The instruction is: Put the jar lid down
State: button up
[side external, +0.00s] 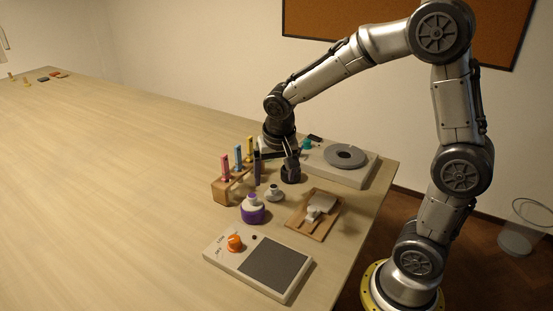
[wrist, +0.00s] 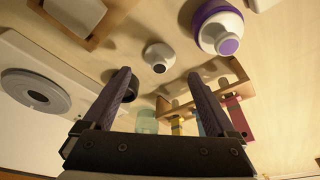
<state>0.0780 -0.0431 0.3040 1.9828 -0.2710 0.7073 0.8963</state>
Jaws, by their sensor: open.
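A small pale round piece with a knob (side external: 274,194), which looks like the jar lid, rests on the table. It also shows in the wrist view (wrist: 158,54), beyond my fingertips and between their lines. My gripper (side external: 275,174) is open and empty, low over the table beside the wooden rack; its spread fingers show in the wrist view (wrist: 158,74). A white jar with a purple band (side external: 252,212) stands just nearer the camera than the pale piece. A dark round piece (side external: 291,174) sits by one finger, which partly hides it in the wrist view.
A wooden rack (side external: 222,191) with coloured sticks stands close to my gripper. A wooden tray (side external: 298,224) holds a white item. A panel with an orange knob (side external: 235,243) lies in front. A turntable-like device (side external: 345,155) and a teal item (side external: 307,144) are behind.

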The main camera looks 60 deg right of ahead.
jog(key=v, duration=0.7)
jog(key=s+a+r+n+t+y, duration=0.1)
jog(key=s+n, duration=0.3)
jog(key=s, duration=0.4)
jog(key=s+a+r+n+t+y, duration=0.1)
jog(key=s+a+n, duration=0.3)
jog(key=s, duration=0.5)
jog(key=shift+s+n+t, duration=0.3)
jog(key=shift+n+t, duration=0.2)
jog(key=shift+t, duration=0.2)
